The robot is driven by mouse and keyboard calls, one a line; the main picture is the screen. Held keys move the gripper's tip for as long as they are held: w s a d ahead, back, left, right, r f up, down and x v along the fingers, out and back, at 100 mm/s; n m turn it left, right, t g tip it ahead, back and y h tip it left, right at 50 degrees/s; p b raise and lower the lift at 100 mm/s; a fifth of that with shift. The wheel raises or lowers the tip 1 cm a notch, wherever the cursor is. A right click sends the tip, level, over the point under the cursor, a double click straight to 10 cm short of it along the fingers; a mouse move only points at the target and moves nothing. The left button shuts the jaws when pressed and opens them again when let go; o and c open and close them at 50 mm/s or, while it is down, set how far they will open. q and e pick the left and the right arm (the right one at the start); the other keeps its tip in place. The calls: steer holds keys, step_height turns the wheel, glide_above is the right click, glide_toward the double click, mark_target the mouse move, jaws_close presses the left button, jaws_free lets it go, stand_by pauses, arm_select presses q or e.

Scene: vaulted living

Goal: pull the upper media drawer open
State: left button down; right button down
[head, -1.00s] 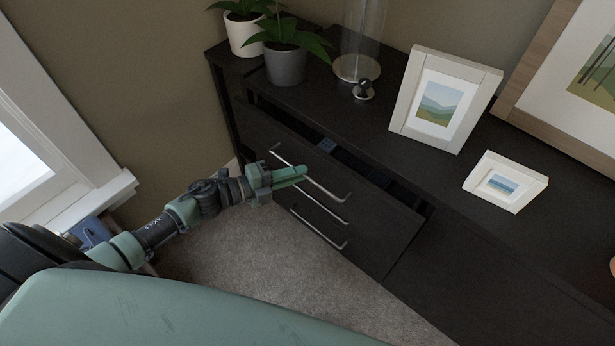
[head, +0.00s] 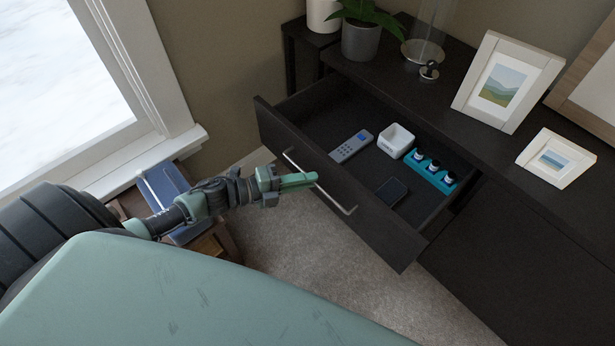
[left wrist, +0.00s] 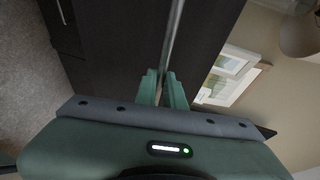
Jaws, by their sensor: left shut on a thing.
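The upper media drawer (head: 345,196) of the dark cabinet stands well out, and its inside shows in the head view. Its long metal bar handle (head: 337,198) runs along the front. My left gripper (head: 312,179) is at the handle's middle, shut on it. In the left wrist view the handle (left wrist: 174,38) runs up from between the two green fingertips (left wrist: 161,76), against the dark drawer front (left wrist: 120,45). My right gripper is not in view.
The drawer holds a grey remote (head: 351,146), a white square bowl (head: 396,140), a teal tray (head: 430,172) with small bottles and a dark flat item (head: 391,192). A small table with a blue item (head: 168,190) stands by the window.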

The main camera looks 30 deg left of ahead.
arm_select(q)
steer(key=shift+s+a, duration=0.1)
steer(key=shift+s, duration=0.05)
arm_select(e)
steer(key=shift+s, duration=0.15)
arm_select(q)
steer(key=c, duration=1.5)
jaws_free()
steer(key=shift+a, duration=0.1)
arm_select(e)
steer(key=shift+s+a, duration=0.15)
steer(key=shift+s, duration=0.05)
